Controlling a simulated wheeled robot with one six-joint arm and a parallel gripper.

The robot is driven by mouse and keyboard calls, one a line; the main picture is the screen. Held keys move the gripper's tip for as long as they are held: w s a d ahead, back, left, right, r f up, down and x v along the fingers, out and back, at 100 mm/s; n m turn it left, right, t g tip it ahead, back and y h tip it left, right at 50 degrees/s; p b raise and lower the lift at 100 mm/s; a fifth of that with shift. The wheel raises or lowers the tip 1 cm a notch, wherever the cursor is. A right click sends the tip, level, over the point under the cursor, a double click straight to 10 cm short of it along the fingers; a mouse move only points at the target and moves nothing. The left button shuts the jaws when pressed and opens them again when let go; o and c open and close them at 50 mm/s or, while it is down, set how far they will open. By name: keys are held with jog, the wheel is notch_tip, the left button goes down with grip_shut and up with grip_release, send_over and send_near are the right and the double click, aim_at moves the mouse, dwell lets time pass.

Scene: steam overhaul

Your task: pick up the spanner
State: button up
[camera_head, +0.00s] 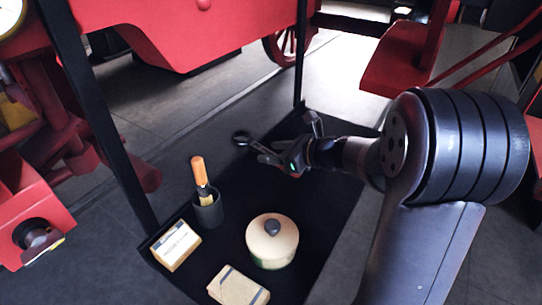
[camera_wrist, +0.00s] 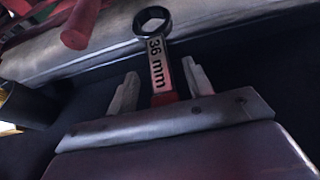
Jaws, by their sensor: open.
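The spanner (camera_wrist: 158,62) shows in the wrist view with a dark ring end at the top and a pale shank marked "36 mm". A red part of it shows lower down, just above my gripper's body. My gripper (camera_wrist: 160,80) is open, with one finger on each side of the shank and a gap on both sides. In the head view my gripper (camera_head: 283,150) is over the far part of the black surface. The spanner's dark ring end (camera_head: 242,138) shows just left of it; the rest is largely hidden by the gripper.
The black table (camera_head: 310,245) also holds a cream lidded pot (camera_head: 272,243), a dark cup (camera_head: 208,210) with an orange-handled brush (camera_head: 199,172), and two boxes, one at the left (camera_head: 175,246) and one in front (camera_head: 238,288). Black posts (camera_head: 95,110) rise at its edges. Red machinery stands behind.

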jog(key=shift+w+a+f, duration=0.1)
jog(key=shift+w+a, duration=0.05)
jog(key=shift+a, duration=0.05)
jog(key=shift+c, duration=0.4)
grip_shut()
